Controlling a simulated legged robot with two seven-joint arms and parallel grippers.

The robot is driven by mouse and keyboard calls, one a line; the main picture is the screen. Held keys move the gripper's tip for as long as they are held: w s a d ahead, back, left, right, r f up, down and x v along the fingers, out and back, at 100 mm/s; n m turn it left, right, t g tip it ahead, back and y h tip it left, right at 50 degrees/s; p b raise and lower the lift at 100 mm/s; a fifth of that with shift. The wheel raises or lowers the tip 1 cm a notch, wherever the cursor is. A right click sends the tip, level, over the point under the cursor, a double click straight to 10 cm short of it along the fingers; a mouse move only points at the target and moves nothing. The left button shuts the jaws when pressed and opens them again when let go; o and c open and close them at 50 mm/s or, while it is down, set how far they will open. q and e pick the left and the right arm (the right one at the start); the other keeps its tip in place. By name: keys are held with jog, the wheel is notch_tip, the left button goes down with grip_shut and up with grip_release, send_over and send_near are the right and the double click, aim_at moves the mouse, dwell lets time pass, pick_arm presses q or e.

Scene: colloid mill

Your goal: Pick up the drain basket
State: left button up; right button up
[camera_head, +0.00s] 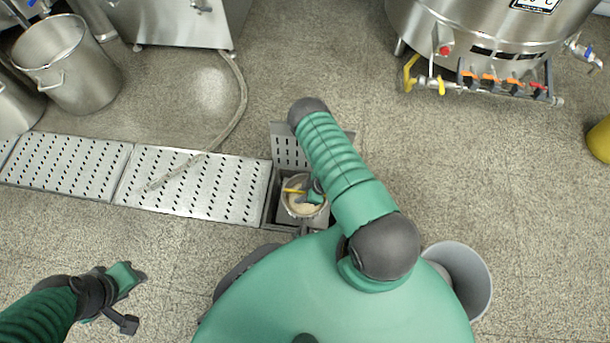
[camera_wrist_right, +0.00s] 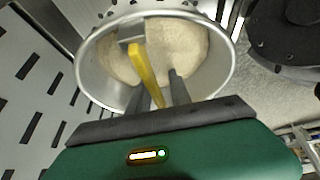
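The drain basket (camera_head: 301,209) is a round metal basket with a pale beige mass inside and a yellow handle (camera_head: 294,191). It sits in the open drain pit. In the right wrist view the basket (camera_wrist_right: 88,75) fills the upper middle, and its yellow handle (camera_wrist_right: 146,72) rises toward me. My right gripper (camera_wrist_right: 160,88) is at the basket, its two dark fingers apart on either side of the handle, with gaps visible. My right arm hides part of the pit in the head view. My left gripper (camera_head: 126,300) hangs empty over the floor at lower left; its finger gap is unclear.
Perforated drain covers (camera_head: 190,180) run left from the pit, and a lifted cover piece (camera_head: 283,145) stands behind it. A hose (camera_head: 238,115) lies across the covers. A grey bin (camera_head: 462,275) stands right of me. A steel tank (camera_head: 490,35) stands at back right.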

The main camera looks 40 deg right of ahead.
grip_shut()
dwell(1.2)
